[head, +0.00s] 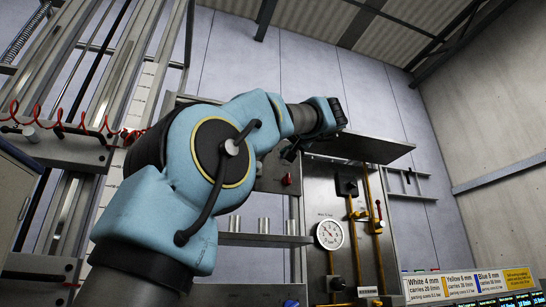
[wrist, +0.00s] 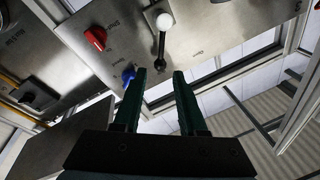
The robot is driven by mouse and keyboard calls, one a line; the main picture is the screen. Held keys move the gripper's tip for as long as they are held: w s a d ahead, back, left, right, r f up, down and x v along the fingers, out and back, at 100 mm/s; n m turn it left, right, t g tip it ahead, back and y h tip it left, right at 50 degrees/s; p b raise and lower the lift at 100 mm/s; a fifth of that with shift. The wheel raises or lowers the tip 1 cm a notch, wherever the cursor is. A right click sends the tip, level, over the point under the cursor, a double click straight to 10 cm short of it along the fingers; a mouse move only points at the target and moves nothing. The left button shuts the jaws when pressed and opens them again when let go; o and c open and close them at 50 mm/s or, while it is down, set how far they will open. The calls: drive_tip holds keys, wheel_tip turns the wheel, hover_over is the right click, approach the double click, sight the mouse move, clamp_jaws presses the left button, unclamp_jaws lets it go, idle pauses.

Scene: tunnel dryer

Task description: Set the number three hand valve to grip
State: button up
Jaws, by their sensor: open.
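The blue knob is close beside the left fingertip. In the head view a red knob (head: 287,180) shows below my arm's end.
A round gauge (head: 330,234) and yellow pipes (head: 375,225) are on a steel panel at right, under a dark shelf (head: 365,148). Signs (head: 470,284) stand at lower right. Metal cylinders (head: 263,225) stand on a ledge. A coiled red hose (head: 60,127) hangs at left.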

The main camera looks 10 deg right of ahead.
drive_tip(key=shift+b+v, duration=0.3)
drive_tip(key=shift+v, duration=1.15)
